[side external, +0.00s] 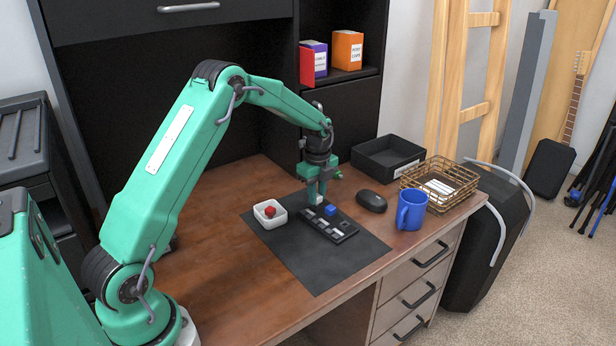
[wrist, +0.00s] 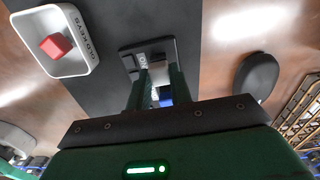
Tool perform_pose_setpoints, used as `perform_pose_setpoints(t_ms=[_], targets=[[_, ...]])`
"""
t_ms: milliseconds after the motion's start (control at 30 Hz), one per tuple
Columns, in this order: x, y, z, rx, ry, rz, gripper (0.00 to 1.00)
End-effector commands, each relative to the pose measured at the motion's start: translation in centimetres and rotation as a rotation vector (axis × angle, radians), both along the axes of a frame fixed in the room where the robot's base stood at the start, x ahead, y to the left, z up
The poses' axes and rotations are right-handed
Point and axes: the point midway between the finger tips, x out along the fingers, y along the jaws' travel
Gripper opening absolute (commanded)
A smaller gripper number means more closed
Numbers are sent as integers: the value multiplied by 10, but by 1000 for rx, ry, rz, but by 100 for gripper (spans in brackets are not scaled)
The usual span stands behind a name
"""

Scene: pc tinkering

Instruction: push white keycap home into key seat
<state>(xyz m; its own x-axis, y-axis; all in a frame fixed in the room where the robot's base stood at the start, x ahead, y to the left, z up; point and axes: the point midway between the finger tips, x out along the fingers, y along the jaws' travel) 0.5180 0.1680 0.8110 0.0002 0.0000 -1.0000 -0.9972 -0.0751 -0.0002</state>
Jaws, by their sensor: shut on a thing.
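My gripper (side external: 317,195) points down over the far left end of the black key base (side external: 343,232), shut on the white keycap (side external: 319,198), which shows as a small pale patch at the fingertips. In the wrist view my gripper's fingers (wrist: 158,76) reach over the key base (wrist: 150,48), and the fingers and palm hide most of it. I cannot tell whether the keycap touches its seat; the seat is hidden. A blue keycap (side external: 330,210) sits on the base just right of the fingers.
A white tray (side external: 258,217), marked "OLD KEYS" in the wrist view, holds a red keycap (side external: 270,211) left of the base. A black mouse (side external: 371,201), blue mug (side external: 411,210), wire basket (side external: 440,182) and black bin (side external: 387,158) stand right. The dark mat (side external: 318,272) is clear in front.

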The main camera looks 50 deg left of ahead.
Motion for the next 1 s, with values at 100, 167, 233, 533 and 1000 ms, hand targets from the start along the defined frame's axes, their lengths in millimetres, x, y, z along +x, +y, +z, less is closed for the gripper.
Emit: perform_pose_setpoints(t_ms=[100, 167, 233, 533, 1000], targets=[[0, 0, -2, 0, 1, 0, 0], [0, 0, -3, 0, 1, 0, 0], [0, 0, -4, 0, 1, 0, 0], [0, 0, -8, 0, 1, 0, 29], [0, 0, -5, 0, 0, 0, 46]])
